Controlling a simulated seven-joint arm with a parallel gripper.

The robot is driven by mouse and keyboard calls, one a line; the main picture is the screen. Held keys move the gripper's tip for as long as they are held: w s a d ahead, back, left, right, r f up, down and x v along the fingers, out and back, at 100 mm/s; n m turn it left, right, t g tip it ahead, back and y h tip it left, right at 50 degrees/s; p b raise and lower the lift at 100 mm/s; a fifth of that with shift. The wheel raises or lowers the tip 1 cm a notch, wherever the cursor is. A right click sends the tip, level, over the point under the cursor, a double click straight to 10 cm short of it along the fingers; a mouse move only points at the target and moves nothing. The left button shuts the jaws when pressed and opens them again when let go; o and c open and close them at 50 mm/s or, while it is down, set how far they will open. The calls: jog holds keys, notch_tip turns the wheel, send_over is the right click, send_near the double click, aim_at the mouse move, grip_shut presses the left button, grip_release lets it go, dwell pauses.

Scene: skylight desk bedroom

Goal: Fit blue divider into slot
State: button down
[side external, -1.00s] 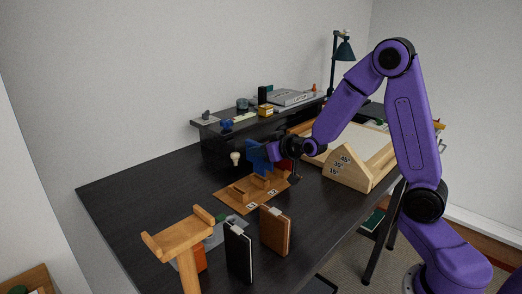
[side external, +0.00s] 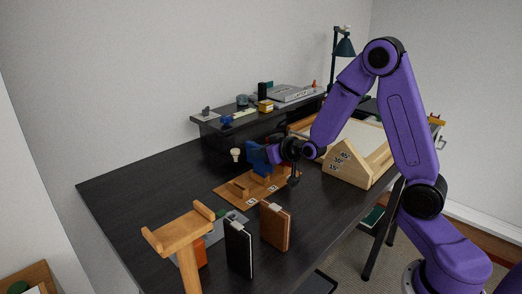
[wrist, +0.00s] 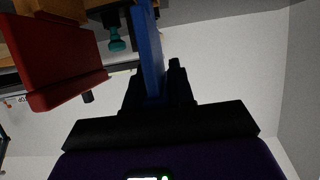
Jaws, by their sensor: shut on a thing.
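The blue divider (side external: 258,158) is a flat upright panel over the wooden slotted base in the side view. My gripper (side external: 278,152) is shut on it from the right. In the wrist view the blue divider (wrist: 149,45) shows edge-on between the dark fingers of my gripper (wrist: 158,92). The wooden base (side external: 238,190) lies on the desk with raised blocks and small white labels along its front. The divider's lower edge is close to the blocks; I cannot tell whether it sits in a slot.
A red panel (wrist: 62,60) is close on the left in the wrist view. A wooden angled box (side external: 345,165) stands right of my gripper. A brown book (side external: 275,227), a black book (side external: 238,247) and a wooden stand (side external: 180,233) are in front. Bare desk lies left.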

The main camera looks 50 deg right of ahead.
jog(key=shift+f, duration=0.85)
jog(key=c, duration=0.9)
grip_release()
jog(key=shift+s, duration=0.1)
jog(key=shift+v, duration=5.9)
